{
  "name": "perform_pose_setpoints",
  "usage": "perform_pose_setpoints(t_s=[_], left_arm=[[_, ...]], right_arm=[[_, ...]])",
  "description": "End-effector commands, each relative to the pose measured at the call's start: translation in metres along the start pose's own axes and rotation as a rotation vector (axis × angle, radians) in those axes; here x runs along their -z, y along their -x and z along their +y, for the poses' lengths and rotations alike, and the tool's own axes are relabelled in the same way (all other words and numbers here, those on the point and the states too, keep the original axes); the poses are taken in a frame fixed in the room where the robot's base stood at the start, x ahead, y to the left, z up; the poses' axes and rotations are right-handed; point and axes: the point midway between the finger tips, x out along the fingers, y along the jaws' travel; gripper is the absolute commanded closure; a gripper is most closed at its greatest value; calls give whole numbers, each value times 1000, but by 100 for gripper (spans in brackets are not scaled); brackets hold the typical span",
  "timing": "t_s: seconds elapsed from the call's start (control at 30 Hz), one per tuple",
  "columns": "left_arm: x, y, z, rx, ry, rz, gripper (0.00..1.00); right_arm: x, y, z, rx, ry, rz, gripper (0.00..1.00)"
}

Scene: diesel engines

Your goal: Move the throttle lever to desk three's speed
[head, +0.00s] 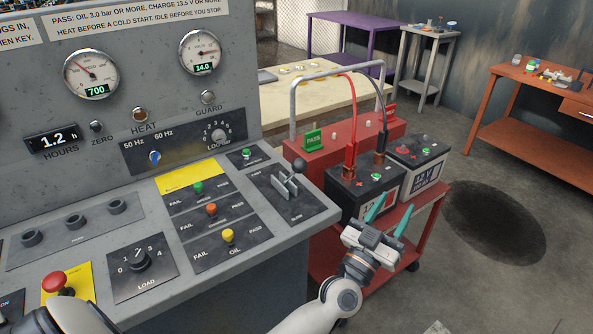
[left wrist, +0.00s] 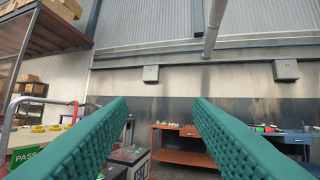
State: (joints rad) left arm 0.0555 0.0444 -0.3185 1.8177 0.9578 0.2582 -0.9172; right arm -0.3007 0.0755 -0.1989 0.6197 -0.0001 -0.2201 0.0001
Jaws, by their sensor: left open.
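The throttle lever (head: 290,183), a pale metal lever with a dark round knob, stands on a dark plate at the right end of the sloped grey console. The plate carries a "SLOW" label at its near end. My left gripper (head: 392,206), with teal fingers, is open and empty. It is right of and nearer than the lever, clear of it, in front of the batteries on the red cart. In the left wrist view the two teal fingers (left wrist: 158,110) are spread with nothing between them. The round gauge (head: 91,74) reads 700 on its display. My right gripper is not in view.
The black battery (head: 350,192) and another battery (head: 425,165) stand on the red cart (head: 420,225) beside the console. A red emergency button (head: 58,282) and load knob (head: 138,260) are on the console. An orange desk (head: 500,75) and purple table (head: 350,20) stand behind.

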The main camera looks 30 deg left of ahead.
Motion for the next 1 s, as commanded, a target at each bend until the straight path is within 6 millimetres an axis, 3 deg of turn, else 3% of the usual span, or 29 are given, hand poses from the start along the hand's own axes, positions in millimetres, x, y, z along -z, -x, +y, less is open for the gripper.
perform_pose_setpoints(t_s=[0.1,0.2,0.33,0.5,0.63,0.8,1.0], left_arm=[[-11,-28,39,-265,-16,-119,54],[-10,-37,74,-518,-44,-147,54],[1,-33,113,-858,-106,-93,54],[17,-12,138,-1220,-200,74,54],[23,3,144,-1381,-252,185,54],[24,10,148,-1451,-278,239,54],[21,6,178,-1453,-281,236,54]], right_arm=[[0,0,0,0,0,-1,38],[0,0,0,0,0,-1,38],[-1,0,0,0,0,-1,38],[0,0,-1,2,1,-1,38],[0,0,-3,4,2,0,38],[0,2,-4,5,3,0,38],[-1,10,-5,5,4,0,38]])
